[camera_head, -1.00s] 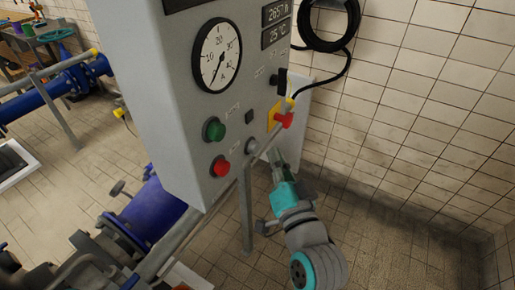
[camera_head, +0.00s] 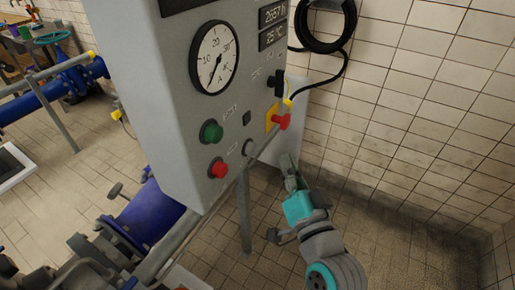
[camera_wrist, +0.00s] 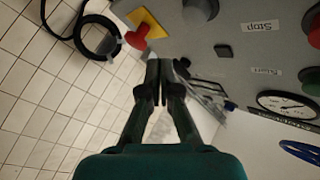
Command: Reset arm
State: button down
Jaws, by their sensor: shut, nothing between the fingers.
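My gripper (camera_head: 289,168) is beside the right edge of the grey control panel (camera_head: 180,130), below the red switch on a yellow plate (camera_head: 280,121). Its teal wrist part is toward the camera. In the wrist view my gripper (camera_wrist: 158,66) has its two fingers together with nothing between them. The panel face is ahead of the fingertips in that view, and the red switch (camera_wrist: 138,37) is just to their left. I cannot tell the exact gap between the fingertips and the panel.
The panel carries a round gauge (camera_head: 213,57), a green button (camera_head: 211,131) and a red button (camera_head: 217,169). A black coiled cable (camera_head: 322,25) hangs on the tiled wall. A blue pipe (camera_head: 147,211) runs low at the left. Floor at the right is free.

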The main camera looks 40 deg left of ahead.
jog(key=s+d+f+m+t+h, duration=0.25)
jog(key=d+f+h, duration=0.25)
jog(key=d+f, duration=0.65)
jog(key=s+d+f+m+t+h, duration=0.2)
jog(key=s+d+f+h, duration=0.2)
jog(key=d+f, duration=0.75)
jog(key=s+d+f+h, duration=0.1)
jog(key=s+d+h, duration=0.3)
jog(key=s+d, duration=0.8)
jog(key=s+d+r+h, duration=0.1)
jog(key=s+d, duration=0.2)
jog(key=s, duration=0.3)
jog(key=s+d+r+h, duration=0.1)
jog(key=s+d+h, duration=0.1)
jog(key=s, duration=0.4)
jog(key=shift+d+h, duration=0.3)
jog(key=shift+d, duration=0.5)
